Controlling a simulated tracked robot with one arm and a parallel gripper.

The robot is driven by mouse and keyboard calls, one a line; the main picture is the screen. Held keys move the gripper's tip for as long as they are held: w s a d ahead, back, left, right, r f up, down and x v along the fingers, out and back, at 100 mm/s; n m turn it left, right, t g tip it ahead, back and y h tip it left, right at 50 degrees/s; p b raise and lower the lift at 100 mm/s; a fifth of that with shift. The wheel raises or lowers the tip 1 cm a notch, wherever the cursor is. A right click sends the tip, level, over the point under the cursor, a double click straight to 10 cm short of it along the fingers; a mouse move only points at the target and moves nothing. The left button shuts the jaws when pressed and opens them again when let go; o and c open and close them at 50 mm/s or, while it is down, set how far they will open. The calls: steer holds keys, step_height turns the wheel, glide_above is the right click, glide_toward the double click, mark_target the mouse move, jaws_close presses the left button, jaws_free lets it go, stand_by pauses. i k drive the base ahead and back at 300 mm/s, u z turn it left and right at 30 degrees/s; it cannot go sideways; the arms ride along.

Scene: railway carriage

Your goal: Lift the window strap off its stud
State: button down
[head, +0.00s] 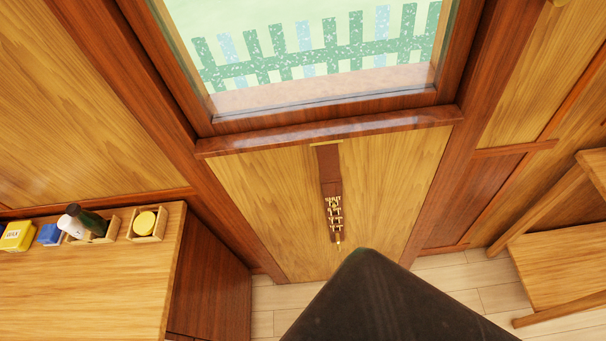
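The window strap (329,165) is a brown band that hangs down the light wood panel below the window. Its top meets a thin brass bar (326,144) just under the sill. Its lower part carries several small brass-coloured fittings (335,214), and a brass tip shows at its bottom end. I cannot tell which of these fittings is the stud, or how the strap sits on it. My gripper is not recognisable in this view, and nothing is seen touching the strap.
A dark, blurred block (385,302) fills the bottom middle, below the strap; I cannot tell what it is. A wooden counter (90,285) with small boxes and a dark bottle (90,222) stands at left. A wooden bench (570,265) stands at right. Pale floor shows between.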

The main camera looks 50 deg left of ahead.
mark_target(332, 191)
steer(key=u, duration=1.3)
steer(key=k, duration=0.75)
steer(key=z, duration=0.4)
